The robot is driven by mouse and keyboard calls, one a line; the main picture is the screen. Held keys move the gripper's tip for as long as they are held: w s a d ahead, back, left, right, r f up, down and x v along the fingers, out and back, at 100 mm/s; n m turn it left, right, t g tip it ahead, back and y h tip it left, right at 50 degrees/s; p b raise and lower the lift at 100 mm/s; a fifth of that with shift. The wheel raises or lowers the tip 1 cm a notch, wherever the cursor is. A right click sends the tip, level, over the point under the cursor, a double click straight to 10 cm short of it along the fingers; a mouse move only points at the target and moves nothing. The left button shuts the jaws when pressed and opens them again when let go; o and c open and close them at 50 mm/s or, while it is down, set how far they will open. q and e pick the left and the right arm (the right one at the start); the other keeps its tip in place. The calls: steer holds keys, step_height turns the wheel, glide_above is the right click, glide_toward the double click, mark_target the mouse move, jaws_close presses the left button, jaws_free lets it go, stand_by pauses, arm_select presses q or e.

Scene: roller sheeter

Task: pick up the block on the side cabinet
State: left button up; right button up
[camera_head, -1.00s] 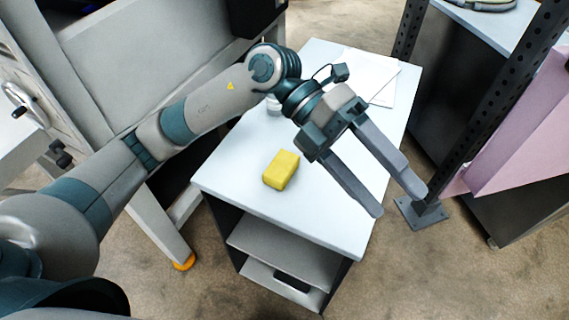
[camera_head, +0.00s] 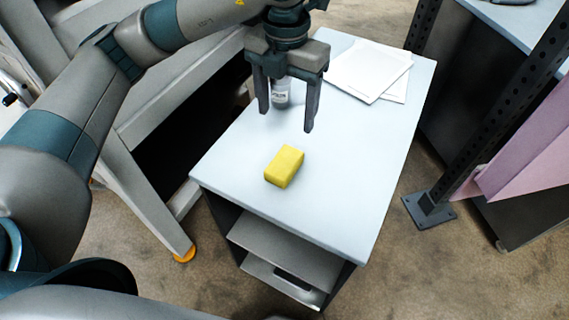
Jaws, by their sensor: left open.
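The yellow block (camera_head: 284,167) lies on the white top of the side cabinet (camera_head: 335,215), near its left front part. My left gripper (camera_head: 287,120) is open and empty. Its fingers point down above the cabinet top, behind the block in the picture and apart from it. My right gripper is not in view.
A small bottle with a label (camera_head: 281,94) stands on the cabinet behind my left gripper's fingers, partly hidden. White papers (camera_head: 365,70) lie at the back right of the top. A dark perforated post (camera_head: 490,110) stands to the right. The top's front right is clear.

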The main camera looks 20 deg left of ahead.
arm_select(q)
steer(key=shift+f, duration=0.15)
steer(key=p, duration=0.3)
glide_toward(284, 170)
steer(key=shift+s+d+f, duration=0.1)
steer(key=shift+s+d, duration=0.15)
steer(key=shift+s, duration=0.1)
steer(key=shift+f, duration=0.5)
steer(key=shift+p, duration=0.3)
steer(key=shift+w+f+p, duration=0.1)
steer(key=shift+f+p, duration=0.3)
steer(key=shift+p, duration=0.05)
steer(key=f, duration=0.1)
steer(key=f+p, duration=0.2)
steer(key=shift+w+a+f, duration=0.15)
steer(key=shift+a+f, duration=0.1)
steer(key=shift+f, duration=0.4)
